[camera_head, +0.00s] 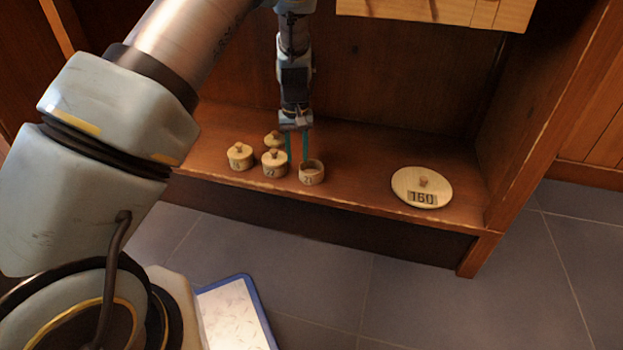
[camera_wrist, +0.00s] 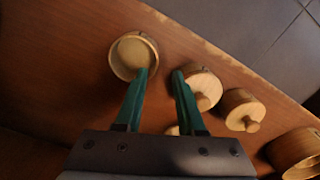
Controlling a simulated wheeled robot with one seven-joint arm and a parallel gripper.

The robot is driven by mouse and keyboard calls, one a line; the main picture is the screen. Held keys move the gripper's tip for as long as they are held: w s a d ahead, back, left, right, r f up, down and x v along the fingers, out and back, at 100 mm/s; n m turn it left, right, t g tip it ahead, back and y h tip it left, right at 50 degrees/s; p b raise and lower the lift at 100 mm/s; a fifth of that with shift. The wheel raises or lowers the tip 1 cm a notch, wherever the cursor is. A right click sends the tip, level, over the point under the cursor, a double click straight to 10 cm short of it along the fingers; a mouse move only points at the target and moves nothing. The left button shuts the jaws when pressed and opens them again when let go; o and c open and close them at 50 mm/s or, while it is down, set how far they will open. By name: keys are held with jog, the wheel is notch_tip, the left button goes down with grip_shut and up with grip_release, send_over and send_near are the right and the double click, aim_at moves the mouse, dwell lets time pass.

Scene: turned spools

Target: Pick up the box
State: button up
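Small round wooden boxes stand on the shelf; I cannot tell which one the task means. The rightmost in the head view is an open, lidless box (camera_head: 312,174); its hollow shows in the wrist view (camera_wrist: 133,56). Left of it is a knobbed, lidded box (camera_head: 274,166), also in the wrist view (camera_wrist: 207,78). My gripper (camera_head: 297,162) points down with its teal fingers apart and nothing seen held between them. In the wrist view my gripper (camera_wrist: 160,72) has one fingertip overlapping the open box's rim and the other beside the lidded box. Contact is unclear.
Two more lidded boxes (camera_head: 240,157) (camera_head: 274,139) stand left and behind. Another round wooden piece (camera_wrist: 297,155) shows at the wrist view's corner. The shelf (camera_head: 350,150) is clear between open box and lid.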

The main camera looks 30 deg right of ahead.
aim_at(311, 172)
jog(key=f+b, duration=0.2)
jog(key=f, duration=0.1)
jog(key=f+b, duration=0.1)
jog(key=f, duration=0.1)
jog(key=shift+s+d, duration=0.25)
grip_shut()
dwell(1.2)
